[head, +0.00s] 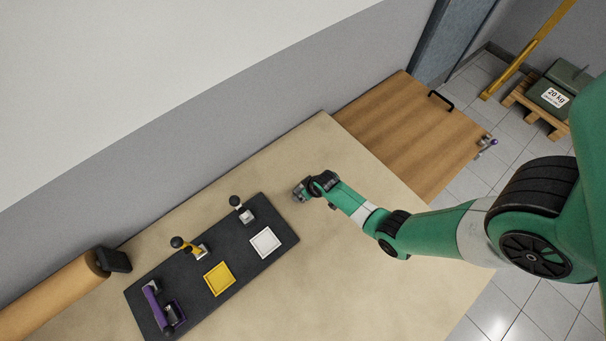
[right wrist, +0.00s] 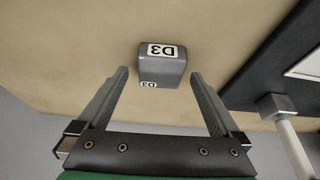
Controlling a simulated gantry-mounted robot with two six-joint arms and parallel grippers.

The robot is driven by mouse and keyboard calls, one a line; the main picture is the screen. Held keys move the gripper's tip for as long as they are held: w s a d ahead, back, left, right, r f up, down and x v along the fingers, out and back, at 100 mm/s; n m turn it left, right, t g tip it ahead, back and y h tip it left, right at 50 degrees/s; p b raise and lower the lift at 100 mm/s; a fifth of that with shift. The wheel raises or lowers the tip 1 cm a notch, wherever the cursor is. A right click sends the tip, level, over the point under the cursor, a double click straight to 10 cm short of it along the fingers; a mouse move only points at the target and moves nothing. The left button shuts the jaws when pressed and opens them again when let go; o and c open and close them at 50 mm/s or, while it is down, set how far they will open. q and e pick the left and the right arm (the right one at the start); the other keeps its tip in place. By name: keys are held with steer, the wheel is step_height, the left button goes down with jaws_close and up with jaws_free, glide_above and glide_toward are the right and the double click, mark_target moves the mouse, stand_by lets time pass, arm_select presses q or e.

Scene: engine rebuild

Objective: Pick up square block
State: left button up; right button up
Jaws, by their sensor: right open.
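A grey square block (right wrist: 160,68) with white "D3" labels lies on the tan worktop (right wrist: 70,50) in the right wrist view. My right gripper (right wrist: 159,74) is open, with its fingertips at either side of the block's near part. Gaps show between both fingers and the block. In the head view my right gripper (head: 301,193) is low over the worktop, right of the dark board. The block is hard to tell apart from the fingers there. My left gripper is not in view.
A dark board (head: 238,238) carries a white square (head: 265,242), a yellow square (head: 219,279), a purple part (head: 154,300) and upright dark-knobbed handles. A tan cylinder (head: 50,296) lies at the left. The worktop around the right gripper is clear.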

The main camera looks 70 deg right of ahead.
steer(key=shift+w+d+f, duration=0.1)
steer(key=shift+w+f, duration=0.15)
steer(key=shift+f, duration=0.2)
steer(key=c, duration=1.5)
jaws_close()
steer(key=shift+r, duration=0.2)
